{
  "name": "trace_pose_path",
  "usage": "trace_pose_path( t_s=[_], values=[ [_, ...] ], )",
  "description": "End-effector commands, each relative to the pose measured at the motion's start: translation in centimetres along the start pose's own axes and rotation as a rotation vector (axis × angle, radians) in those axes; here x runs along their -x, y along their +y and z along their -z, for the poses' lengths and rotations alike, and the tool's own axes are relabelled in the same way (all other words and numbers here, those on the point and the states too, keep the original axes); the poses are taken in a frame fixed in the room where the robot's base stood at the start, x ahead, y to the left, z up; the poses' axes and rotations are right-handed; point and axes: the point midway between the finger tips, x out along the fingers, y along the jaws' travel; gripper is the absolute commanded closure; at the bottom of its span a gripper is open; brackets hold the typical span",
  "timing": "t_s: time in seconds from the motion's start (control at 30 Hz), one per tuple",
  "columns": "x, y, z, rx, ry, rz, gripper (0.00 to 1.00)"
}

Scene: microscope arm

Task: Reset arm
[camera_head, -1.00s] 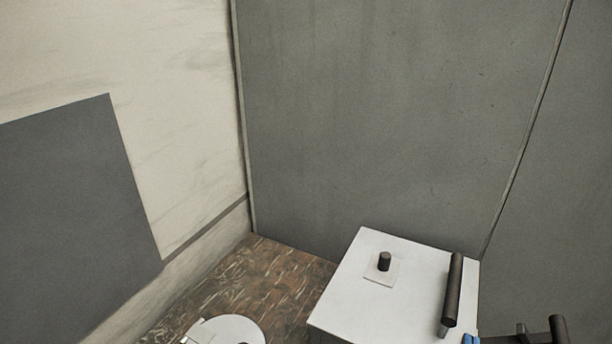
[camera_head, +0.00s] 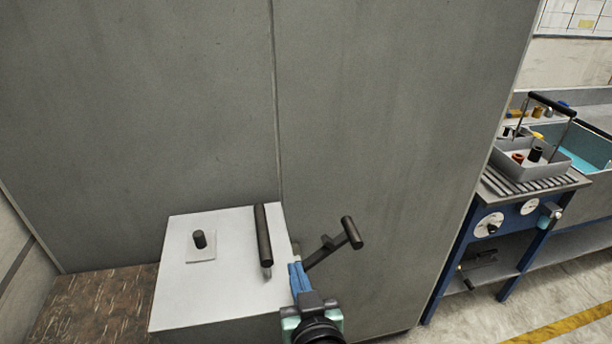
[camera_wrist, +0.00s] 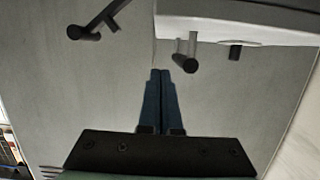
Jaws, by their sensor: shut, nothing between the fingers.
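My gripper (camera_head: 295,267) is at the right side of the white box, with its blue fingers close to the box's edge. In the wrist view my gripper (camera_wrist: 160,73) has its two blue fingers side by side, closed and empty. The white box (camera_head: 215,270) carries a dark bar handle (camera_head: 263,235) along its right edge. A dark crank-like lever (camera_head: 335,245) juts out to the right, beyond the fingers. It also shows at the upper left of the wrist view (camera_wrist: 84,33). No microscope arm can be made out.
A small black knob (camera_head: 200,239) stands on the box top. A tall grey cabinet (camera_head: 380,130) fills the background behind it. At the right, a blue-framed bench (camera_head: 490,225) carries a grey basket (camera_head: 540,160). Open floor (camera_head: 470,320) lies at the lower right.

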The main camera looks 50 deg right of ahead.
Motion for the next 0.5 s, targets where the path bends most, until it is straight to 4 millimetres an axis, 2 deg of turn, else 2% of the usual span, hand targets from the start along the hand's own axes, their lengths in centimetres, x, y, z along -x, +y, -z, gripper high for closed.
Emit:
trace_pose_path(
  t_s=[0.2, 0.33, 0.5],
  values=[
    [3.9, 0.0, -0.2, 0.002, 0.001, 0.000, 1.00],
    [5.4, 0.0, -0.1, 0.001, 0.002, 0.000, 1.00],
    [6.2, -0.1, 0.0, 0.000, 0.002, 0.000, 1.00]
  ],
)
